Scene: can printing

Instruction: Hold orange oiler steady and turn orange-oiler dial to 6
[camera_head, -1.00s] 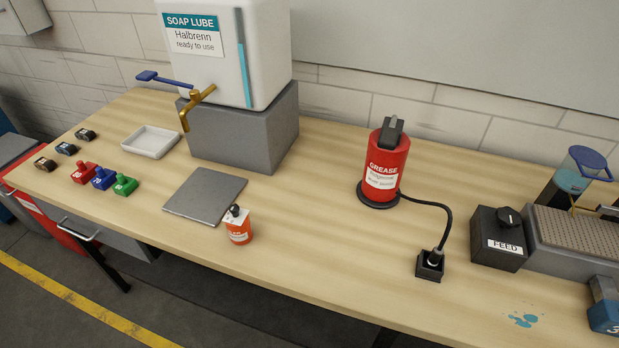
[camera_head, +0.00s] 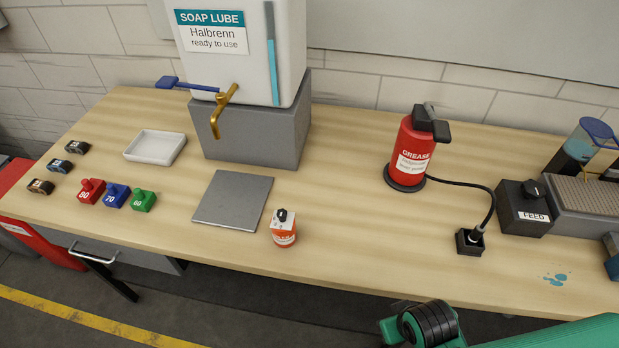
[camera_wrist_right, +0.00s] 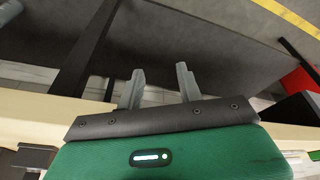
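The orange oiler (camera_head: 284,236) stands upright near the front edge of the table. It has an orange body with a white band and a white top carrying a small black dial (camera_head: 282,215). The dial's numbers are too small to read. My right arm enters the head view at the bottom right, in front of the table, well away from the oiler. Its gripper (camera_wrist_right: 160,88) shows in the right wrist view, with two grey fingers apart and nothing between them. The oiler does not show in that view. My left gripper is not in view.
A grey plate (camera_head: 233,201) lies left of the oiler. Red, blue and green weights (camera_head: 116,196) stand further left. A red grease can (camera_head: 412,150) and a black socket box (camera_head: 470,242) with a cable stand to the right. The table (camera_head: 350,225) is bare between oiler and grease can.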

